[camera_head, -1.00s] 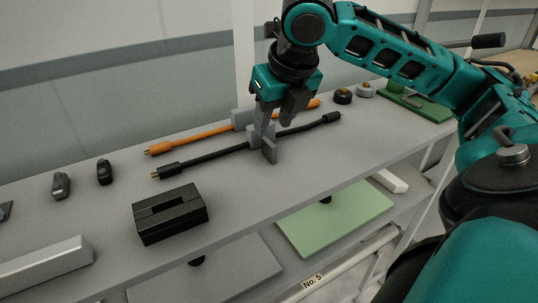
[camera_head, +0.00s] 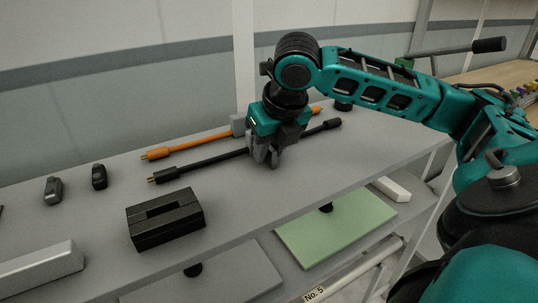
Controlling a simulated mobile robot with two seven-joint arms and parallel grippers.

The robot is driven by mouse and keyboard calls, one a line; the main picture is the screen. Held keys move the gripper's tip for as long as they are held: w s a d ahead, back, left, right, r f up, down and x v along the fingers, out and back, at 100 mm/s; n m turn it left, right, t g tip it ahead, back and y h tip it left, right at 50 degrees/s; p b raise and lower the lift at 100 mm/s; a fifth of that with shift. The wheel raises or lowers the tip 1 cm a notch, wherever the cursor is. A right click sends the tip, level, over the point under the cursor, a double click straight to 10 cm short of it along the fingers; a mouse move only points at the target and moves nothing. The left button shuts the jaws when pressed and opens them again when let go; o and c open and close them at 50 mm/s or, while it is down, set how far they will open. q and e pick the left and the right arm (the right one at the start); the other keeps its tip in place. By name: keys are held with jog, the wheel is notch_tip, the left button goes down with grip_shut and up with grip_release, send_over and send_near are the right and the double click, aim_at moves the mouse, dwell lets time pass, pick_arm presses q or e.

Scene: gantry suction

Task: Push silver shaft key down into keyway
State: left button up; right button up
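My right gripper (camera_head: 266,158) points down over the middle of the shelf, at a grey clip-like block around the black cable. Its body and fingers cover most of that block, and I cannot tell whether the fingers are apart or shut on it. A black block with a long slot in its top (camera_head: 165,218) stands at the front of the shelf; the slot looks empty. A long silver-grey bar (camera_head: 40,268) lies at the lower left. I cannot make out a small silver key for certain. My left gripper is not in view.
A black cable (camera_head: 205,164) and an orange cable (camera_head: 190,146) lie across the shelf (camera_head: 215,260). Two small dark parts, one at the far left (camera_head: 53,190) and one beside it (camera_head: 99,176), stand behind the slotted block. A green panel (camera_head: 335,228) is on the lower level.

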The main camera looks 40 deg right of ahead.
grip_shut()
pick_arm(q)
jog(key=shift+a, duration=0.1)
pick_arm(e)
jog(key=shift+r, duration=0.1)
jog(key=shift+r+p, duration=0.3)
jog(key=shift+r, duration=0.3)
pick_arm(q)
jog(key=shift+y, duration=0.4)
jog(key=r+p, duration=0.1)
jog(key=p, duration=0.1)
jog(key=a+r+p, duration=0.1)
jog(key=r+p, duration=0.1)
jog(key=p, duration=0.1)
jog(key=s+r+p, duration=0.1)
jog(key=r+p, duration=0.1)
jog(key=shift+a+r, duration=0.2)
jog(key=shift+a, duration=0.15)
pick_arm(e)
notch_tip(320, 180, up, 19)
jog(key=shift+f, duration=0.15)
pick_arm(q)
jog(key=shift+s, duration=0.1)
